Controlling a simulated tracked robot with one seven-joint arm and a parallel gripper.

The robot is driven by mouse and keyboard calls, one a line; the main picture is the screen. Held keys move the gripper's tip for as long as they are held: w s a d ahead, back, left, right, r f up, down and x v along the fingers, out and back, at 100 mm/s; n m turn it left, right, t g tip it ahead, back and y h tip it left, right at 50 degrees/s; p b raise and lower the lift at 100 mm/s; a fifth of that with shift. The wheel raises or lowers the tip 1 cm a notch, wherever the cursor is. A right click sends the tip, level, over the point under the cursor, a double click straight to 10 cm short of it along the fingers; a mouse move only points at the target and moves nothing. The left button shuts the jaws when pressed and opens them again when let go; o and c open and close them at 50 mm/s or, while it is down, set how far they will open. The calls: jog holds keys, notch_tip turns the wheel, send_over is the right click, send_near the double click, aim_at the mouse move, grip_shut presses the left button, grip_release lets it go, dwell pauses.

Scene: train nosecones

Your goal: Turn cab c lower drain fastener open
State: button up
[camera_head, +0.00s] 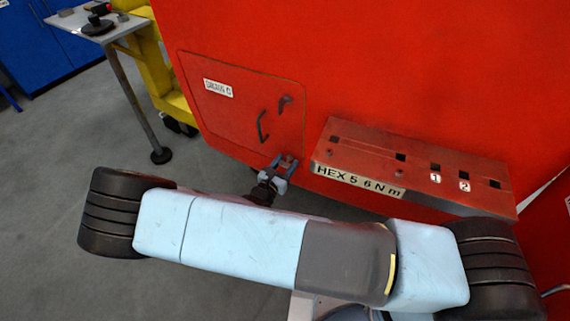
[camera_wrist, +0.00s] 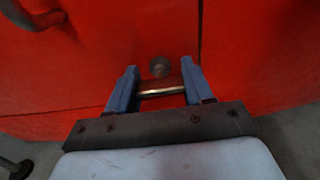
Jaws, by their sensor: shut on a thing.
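The red drain panel (camera_head: 235,105) on the red cab carries a small white label that seems to end in C. Its lower fastener, a round grey stud (camera_wrist: 159,66) with a shiny metal crossbar (camera_wrist: 160,89), sits near the panel's lower right corner. My gripper (camera_head: 283,165) is at this corner, and in the wrist view my gripper (camera_wrist: 160,82) has one blue finger at each end of the crossbar, shut on it. In the head view the jaws largely hide the fastener. The crossbar lies nearly level in the wrist view.
A dark handle (camera_head: 262,127) and an upper latch (camera_head: 284,102) are on the panel above my gripper. A red ledge (camera_head: 410,165) marked HEX 5 6 N m juts out at right. A grey table (camera_head: 95,22) and yellow frame (camera_head: 165,75) stand at back left.

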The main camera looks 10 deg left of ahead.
jog(key=shift+n, duration=0.4)
jog(key=n, duration=0.3)
jog(key=shift+a+n, duration=0.1)
jog(key=shift+n, duration=0.3)
jog(key=n, duration=0.4)
jog(key=shift+n, duration=0.3)
jog(key=n, duration=0.4)
jog(key=shift+a, duration=0.1)
jog(key=n, duration=0.4)
jog(key=shift+f+n, duration=0.15)
jog(key=shift+n, duration=0.15)
jog(key=o, duration=1)
jog(key=shift+o, duration=0.2)
